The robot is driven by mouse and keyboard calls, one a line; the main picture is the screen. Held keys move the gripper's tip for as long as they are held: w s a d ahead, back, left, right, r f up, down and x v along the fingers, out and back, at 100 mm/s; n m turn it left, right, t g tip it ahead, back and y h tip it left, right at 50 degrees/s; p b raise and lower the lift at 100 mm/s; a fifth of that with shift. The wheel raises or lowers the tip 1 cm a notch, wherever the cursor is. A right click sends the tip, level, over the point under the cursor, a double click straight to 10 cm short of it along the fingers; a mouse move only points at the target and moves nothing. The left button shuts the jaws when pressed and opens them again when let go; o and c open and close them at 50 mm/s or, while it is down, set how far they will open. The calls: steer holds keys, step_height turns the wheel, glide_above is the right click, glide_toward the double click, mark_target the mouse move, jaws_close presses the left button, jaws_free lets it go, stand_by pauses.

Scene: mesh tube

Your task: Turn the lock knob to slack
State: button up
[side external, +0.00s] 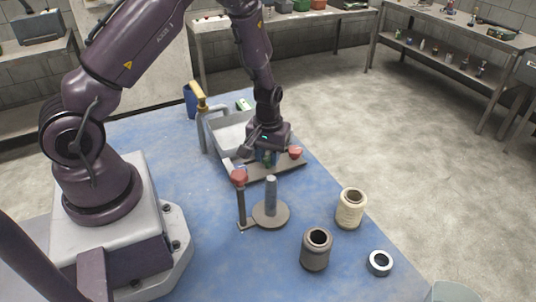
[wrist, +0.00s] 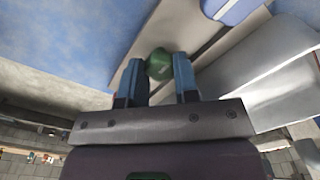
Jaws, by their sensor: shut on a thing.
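A small green knob (wrist: 158,64) sits between the two blue fingers of my gripper (wrist: 158,77) in the wrist view. My gripper is shut on it. In the side view my gripper (side external: 267,160) points down at a dark flat bar (side external: 285,169) beside the grey basin, and its fingers mostly hide the green knob. A red knob (side external: 296,152) is at the right end of the bar. I cannot read the knob's turned position or any lock mark.
A post with a red top (side external: 238,177) and a grey peg on a round base (side external: 270,214) stand in front of the gripper. A grey basin (side external: 222,133) is behind. A dark spool (side external: 316,252), a cream spool (side external: 350,212) and a ring (side external: 380,262) are at the right.

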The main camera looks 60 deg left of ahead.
mark_target(268, 158)
stand_by(0.4)
steer(key=o, duration=0.9)
steer(key=shift+r, duration=0.1)
step_height(268, 158, up, 13)
steer(key=shift+f, duration=0.1)
steer(key=s+d+r+m+t, duration=0.2)
steer(key=s+d+r+m, duration=0.1)
steer(key=s+r, duration=0.2)
steer(key=s+d+r+m+t, duration=0.1)
steer(key=s+d+r+m, duration=0.2)
steer(key=s+r, duration=0.2)
steer(key=s+d+r+m+t, duration=0.2)
steer(key=s+r, duration=0.3)
steer(key=r, duration=0.3)
steer(key=shift+s+d+r+m+t, duration=0.15)
steer(key=shift+d+m, duration=0.1)
steer(key=shift+d, duration=0.2)
steer(key=shift+s+d+r+m+t, duration=0.15)
steer(key=shift+d+m, duration=0.1)
steer(key=shift+d, duration=0.2)
